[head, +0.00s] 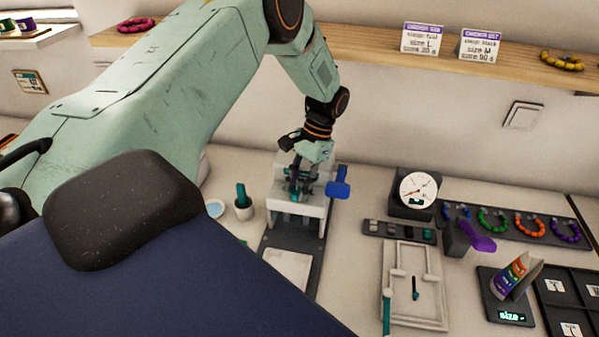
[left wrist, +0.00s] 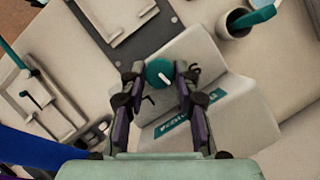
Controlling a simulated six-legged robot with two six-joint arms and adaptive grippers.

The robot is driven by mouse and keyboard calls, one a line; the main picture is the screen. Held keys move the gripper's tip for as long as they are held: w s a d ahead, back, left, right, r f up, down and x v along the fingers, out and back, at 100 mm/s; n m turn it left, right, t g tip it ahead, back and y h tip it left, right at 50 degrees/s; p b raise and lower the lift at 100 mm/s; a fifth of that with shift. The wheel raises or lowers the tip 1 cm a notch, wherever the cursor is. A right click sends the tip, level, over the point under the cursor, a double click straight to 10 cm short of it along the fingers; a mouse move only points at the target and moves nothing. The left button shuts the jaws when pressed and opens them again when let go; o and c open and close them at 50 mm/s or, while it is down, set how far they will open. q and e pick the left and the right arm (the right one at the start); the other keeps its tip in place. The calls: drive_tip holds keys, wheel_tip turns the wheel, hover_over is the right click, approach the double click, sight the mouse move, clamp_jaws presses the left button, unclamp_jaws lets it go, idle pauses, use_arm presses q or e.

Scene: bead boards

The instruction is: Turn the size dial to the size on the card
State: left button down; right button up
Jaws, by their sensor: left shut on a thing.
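My left gripper (head: 301,178) is over the grey press-like machine (head: 309,210) at the middle of the bench. In the left wrist view its fingers (left wrist: 159,74) are shut around a round teal knob (left wrist: 158,69) with a short white mark, which looks like the size dial. Any size letters around the knob cannot be read. Two white cards stand on the wooden shelf. The left card (head: 424,39) reads size L, and the right card (head: 480,45) appears to read size M. My right gripper is not in view.
A blue handle (head: 339,189) sticks out on the machine's right. A round gauge (head: 418,190), a grey frame tray (head: 430,322) and a dark stand whose display reads "size" (head: 511,316) are further right. A small pot (head: 243,211) stands left of the machine.

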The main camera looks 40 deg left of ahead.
use_arm(q)
drive_tip(key=n, duration=0.2)
drive_tip(key=n+h+p, duration=0.1)
drive_tip(key=n, duration=0.1)
drive_tip(key=shift+s+a+h, duration=0.1)
drive_tip(key=shift+a+h, duration=0.05)
drive_tip(key=shift+h, duration=0.15)
drive_tip(key=shift+n+t+h+p, duration=0.3)
drive_tip(key=shift+n+h, duration=0.2)
drive_tip(key=shift+n, duration=1)
drive_tip(key=c, duration=1)
unclamp_jaws()
